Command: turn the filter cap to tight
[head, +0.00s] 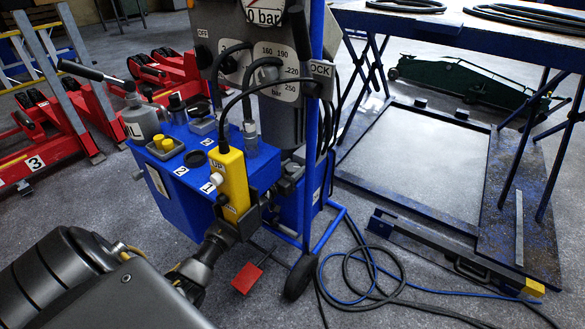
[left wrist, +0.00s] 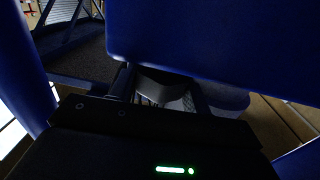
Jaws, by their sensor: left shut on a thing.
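My left gripper (head: 250,205) is at the right front corner of the blue tank, close beside the lower end of the yellow hanging control box. In the left wrist view my left gripper (left wrist: 163,95) is shut on a dark grey rounded piece, which I take to be the filter cap (left wrist: 163,82). The piece sits right under the edge of a large blue body (left wrist: 210,45). In the head view the gripper and the yellow box hide the cap. Its turn position cannot be told. My right gripper is not in view.
The blue tank (head: 200,195) carries a yellow cap (head: 163,143), a black cap (head: 195,158) and hoses. The yellow control box (head: 232,178) hangs close to my gripper. A red pedal (head: 247,278), a wheel (head: 299,278) and loose cables (head: 375,285) lie low. A lift table (head: 420,165) stands right.

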